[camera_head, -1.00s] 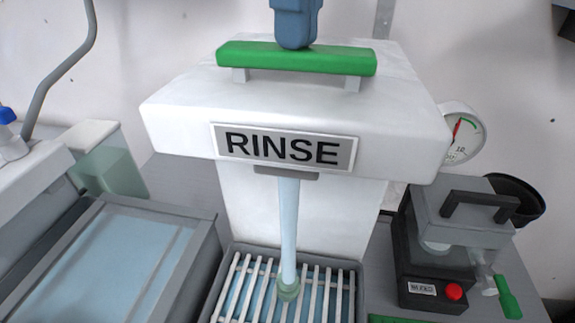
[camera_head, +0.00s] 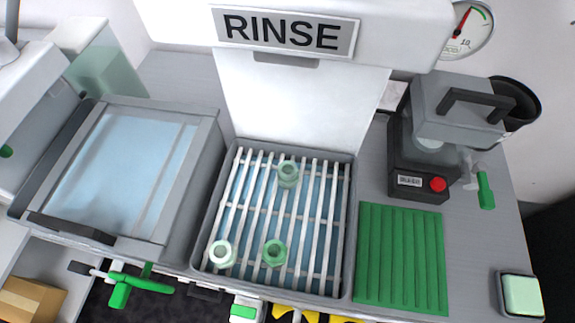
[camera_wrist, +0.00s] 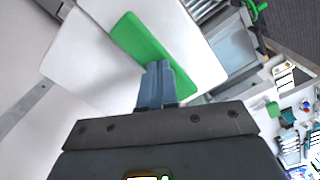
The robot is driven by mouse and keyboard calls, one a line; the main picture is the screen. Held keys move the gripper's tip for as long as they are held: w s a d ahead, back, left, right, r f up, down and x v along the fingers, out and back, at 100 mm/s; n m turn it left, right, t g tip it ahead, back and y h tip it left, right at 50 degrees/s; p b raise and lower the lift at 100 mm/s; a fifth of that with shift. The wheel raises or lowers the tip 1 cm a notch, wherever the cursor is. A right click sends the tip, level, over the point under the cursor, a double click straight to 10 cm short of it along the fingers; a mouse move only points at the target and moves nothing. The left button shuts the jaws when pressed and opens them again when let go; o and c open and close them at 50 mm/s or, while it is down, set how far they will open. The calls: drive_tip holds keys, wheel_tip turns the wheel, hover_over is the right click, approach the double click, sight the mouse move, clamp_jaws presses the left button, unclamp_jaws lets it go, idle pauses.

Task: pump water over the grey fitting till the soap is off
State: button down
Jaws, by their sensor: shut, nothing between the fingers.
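The rinse station (camera_head: 290,28) has a dark nozzle (camera_head: 286,60) under its RINSE sign, with no water stream showing now. Below it, a grey-green ring fitting (camera_head: 288,183) sits at the back of the slatted rack (camera_head: 318,185). I see no clear foam on it. Two more fittings stand at the front: a paler, whitish one (camera_head: 222,261) at left and a greener one (camera_head: 273,262) at right. My gripper (camera_wrist: 158,65) shows only in the wrist view, its blue-grey fingers shut and empty against or just over the green pump bar (camera_wrist: 146,46); contact is unclear.
A lidded basin of pale blue liquid (camera_head: 207,165) stands left of the rack. A ribbed green mat (camera_head: 402,260) lies right, before a grey machine with a red button (camera_head: 437,184). A gauge (camera_head: 468,28) is at top right. A green-topped pad (camera_head: 522,296) is at front right.

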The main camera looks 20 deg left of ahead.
drive_tip(key=shift+r+p, duration=1.35)
wheel_tip(320, 180, up, 2)
drive_tip(key=shift+r+p, duration=0.1)
drive_tip(key=shift+p, duration=0.7)
drive_tip(key=shift+r, duration=1.9)
